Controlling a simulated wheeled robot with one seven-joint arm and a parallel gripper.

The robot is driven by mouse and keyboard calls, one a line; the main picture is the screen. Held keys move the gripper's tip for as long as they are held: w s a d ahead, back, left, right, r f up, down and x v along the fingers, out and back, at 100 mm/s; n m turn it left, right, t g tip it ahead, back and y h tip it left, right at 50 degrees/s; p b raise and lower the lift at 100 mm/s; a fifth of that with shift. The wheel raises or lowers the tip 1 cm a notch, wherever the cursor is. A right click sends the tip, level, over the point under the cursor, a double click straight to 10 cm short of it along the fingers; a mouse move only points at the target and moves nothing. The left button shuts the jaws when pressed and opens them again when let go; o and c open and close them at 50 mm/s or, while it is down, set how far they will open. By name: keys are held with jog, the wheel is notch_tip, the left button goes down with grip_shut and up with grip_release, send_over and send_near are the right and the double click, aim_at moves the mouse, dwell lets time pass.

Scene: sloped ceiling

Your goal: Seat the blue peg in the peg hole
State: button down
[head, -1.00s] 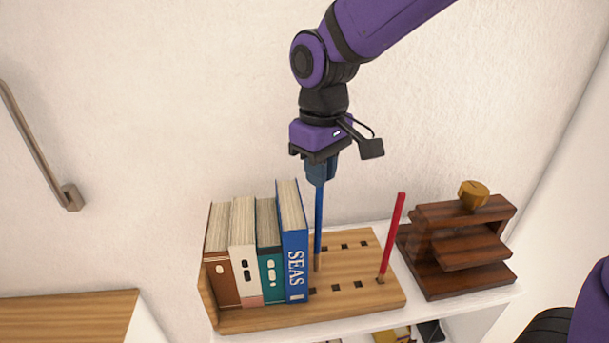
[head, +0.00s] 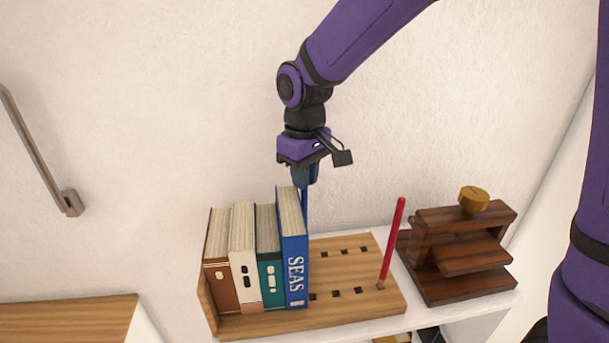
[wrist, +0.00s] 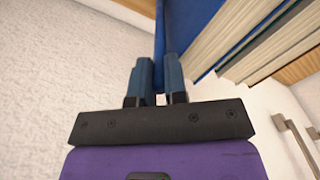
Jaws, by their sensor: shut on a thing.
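My gripper (head: 305,180) is shut on the blue peg (head: 304,205) and holds it upright, pointing down. The peg drops behind the right edge of the blue SEAS book (head: 295,265), so its lower end is hidden. I cannot tell whether its tip touches the board or a hole. The wrist view shows the blue peg (wrist: 159,42) between both fingers. The wooden board (head: 340,272) has two rows of dark square peg holes, with one back-row hole (head: 346,250) and one front-row hole (head: 335,293) clearly empty.
A red peg (head: 392,245) stands at the board's front right. Several books, including a teal one (head: 270,285), stand upright on its left. The wall is close behind.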

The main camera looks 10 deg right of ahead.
jog(key=shift+f, duration=0.15)
jog(key=c, duration=1.1)
grip_release()
jog(key=shift+c, duration=0.2)
notch_tip(320, 180, up, 12)
jog(key=s+d+r+m+t, duration=0.35)
jog(key=s+d, duration=0.65)
jog(key=d, duration=0.4)
jog(key=s+d+f+m+t, duration=0.1)
jog(key=s+d+m+t, duration=0.1)
jog(key=s+d+m, duration=0.2)
jog(key=s+d, duration=0.3)
jog(key=s, duration=0.4)
jog(key=shift+d+f, duration=0.4)
